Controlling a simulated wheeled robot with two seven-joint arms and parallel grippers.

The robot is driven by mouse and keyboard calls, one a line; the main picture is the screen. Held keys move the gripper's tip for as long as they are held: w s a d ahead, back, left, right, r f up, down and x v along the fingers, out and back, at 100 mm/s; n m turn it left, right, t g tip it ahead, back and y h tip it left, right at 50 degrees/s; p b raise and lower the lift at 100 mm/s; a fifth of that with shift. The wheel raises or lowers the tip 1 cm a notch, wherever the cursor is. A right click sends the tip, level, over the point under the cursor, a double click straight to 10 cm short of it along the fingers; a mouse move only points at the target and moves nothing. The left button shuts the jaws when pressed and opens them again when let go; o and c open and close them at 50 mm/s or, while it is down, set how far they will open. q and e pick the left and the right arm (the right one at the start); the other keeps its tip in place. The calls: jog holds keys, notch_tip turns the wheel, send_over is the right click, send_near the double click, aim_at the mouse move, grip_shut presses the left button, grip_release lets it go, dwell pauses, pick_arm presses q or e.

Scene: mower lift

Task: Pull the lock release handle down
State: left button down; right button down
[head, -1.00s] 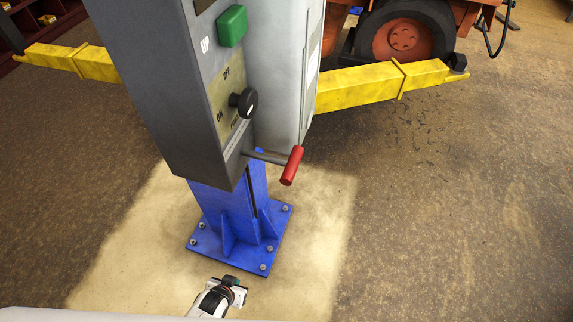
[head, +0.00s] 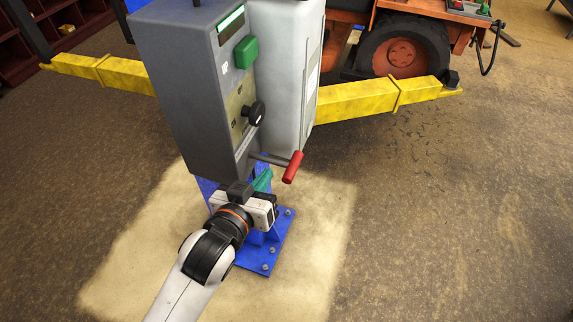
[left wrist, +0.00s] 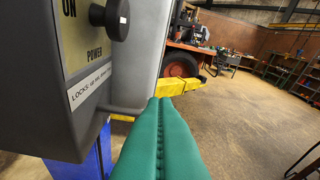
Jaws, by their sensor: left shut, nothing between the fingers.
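The lock release handle is a grey rod with a red grip (head: 293,167), sticking out to the right from the lower edge of the grey control box (head: 185,90). My left gripper (head: 263,180) is just below and left of the handle, apart from the red grip. Its green fingers are shut and empty. In the left wrist view the closed fingers (left wrist: 160,145) point forward, and part of the grey rod (left wrist: 125,109) shows left of them. The red grip is hidden there behind the fingers. My right gripper is not in view.
The box has a green button (head: 246,52) and a black knob (head: 256,113). It sits on a blue post with a bolted base plate (head: 268,258). A yellow lift arm (head: 360,97) extends right, with an orange mower (head: 403,50) behind. The floor at right is clear.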

pick_arm(q)
jog(key=shift+w, duration=0.15)
jog(key=p, duration=0.3)
send_over(287, 171)
notch_tip(287, 171, down, 2)
notch_tip(287, 171, down, 3)
jog(key=shift+w+a+p, duration=0.15)
jog(key=shift+p, duration=0.3)
jog(key=shift+f, duration=0.7)
